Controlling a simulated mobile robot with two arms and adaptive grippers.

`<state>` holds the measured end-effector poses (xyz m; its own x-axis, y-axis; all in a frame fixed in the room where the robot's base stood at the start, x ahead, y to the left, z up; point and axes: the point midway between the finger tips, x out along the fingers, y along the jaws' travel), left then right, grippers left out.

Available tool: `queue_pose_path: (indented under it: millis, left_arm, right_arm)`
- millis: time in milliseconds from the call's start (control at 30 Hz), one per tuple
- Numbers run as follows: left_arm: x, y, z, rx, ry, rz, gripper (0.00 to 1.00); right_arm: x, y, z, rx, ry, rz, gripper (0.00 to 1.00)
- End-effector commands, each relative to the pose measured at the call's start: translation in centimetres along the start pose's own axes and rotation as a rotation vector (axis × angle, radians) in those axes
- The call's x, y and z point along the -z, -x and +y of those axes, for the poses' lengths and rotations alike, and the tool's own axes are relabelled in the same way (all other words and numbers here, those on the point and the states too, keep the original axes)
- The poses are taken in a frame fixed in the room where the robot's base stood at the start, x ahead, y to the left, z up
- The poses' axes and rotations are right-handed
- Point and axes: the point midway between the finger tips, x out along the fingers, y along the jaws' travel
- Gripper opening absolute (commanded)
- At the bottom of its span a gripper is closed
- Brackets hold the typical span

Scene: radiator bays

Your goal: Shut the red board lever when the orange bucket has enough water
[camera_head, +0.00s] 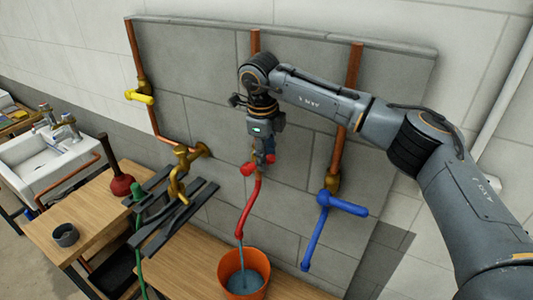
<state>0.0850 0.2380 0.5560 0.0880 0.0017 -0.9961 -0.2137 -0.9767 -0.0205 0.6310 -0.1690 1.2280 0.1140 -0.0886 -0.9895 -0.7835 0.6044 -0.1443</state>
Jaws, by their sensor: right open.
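An orange bucket (230,265) stands on the wooden bench below the board, with blue-grey water inside. A thin stream runs into it from the red spout (249,205). The red lever (248,169) is on the middle copper pipe, partly hidden by my right gripper (264,157). That gripper hangs pointing down, open, right at the lever; I cannot tell whether it touches it. My left gripper is not in view.
A yellow lever (139,97) is on the left pipe and a blue lever (348,205) with a blue spout on the right pipe. A brass tap (180,178), a dark rack, a plunger (121,184) and a dark cup (65,235) are left of the bucket. A sink (50,160) is at far left.

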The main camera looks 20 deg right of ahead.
Motion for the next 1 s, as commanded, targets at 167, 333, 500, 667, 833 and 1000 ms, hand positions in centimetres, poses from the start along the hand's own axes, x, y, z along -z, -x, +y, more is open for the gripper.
queue_pose_path:
  millis: [167, 333, 500, 667, 833, 1000]
  left_arm:
    - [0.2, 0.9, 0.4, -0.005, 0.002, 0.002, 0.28]
    - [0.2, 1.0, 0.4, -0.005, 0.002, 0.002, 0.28]
    - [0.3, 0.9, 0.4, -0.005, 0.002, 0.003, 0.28]
    - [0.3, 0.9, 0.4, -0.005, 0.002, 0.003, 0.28]
    - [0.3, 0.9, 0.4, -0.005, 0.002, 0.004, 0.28]
    - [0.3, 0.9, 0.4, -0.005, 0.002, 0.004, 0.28]
  right_arm:
    - [0.0, -1.7, 0.0, -0.001, 0.000, 0.000, 0.45]
    - [0.0, -2.3, 0.0, 0.000, 0.000, -0.001, 0.45]
    - [0.0, -2.3, 0.0, 0.000, -0.001, -0.001, 0.45]
    - [0.0, -2.3, 0.0, 0.000, -0.001, -0.001, 0.16]
    - [0.0, -2.3, 0.0, 0.000, 0.000, -0.001, 0.00]
    - [0.0, -2.3, 0.0, 0.000, 0.000, -0.003, 0.00]
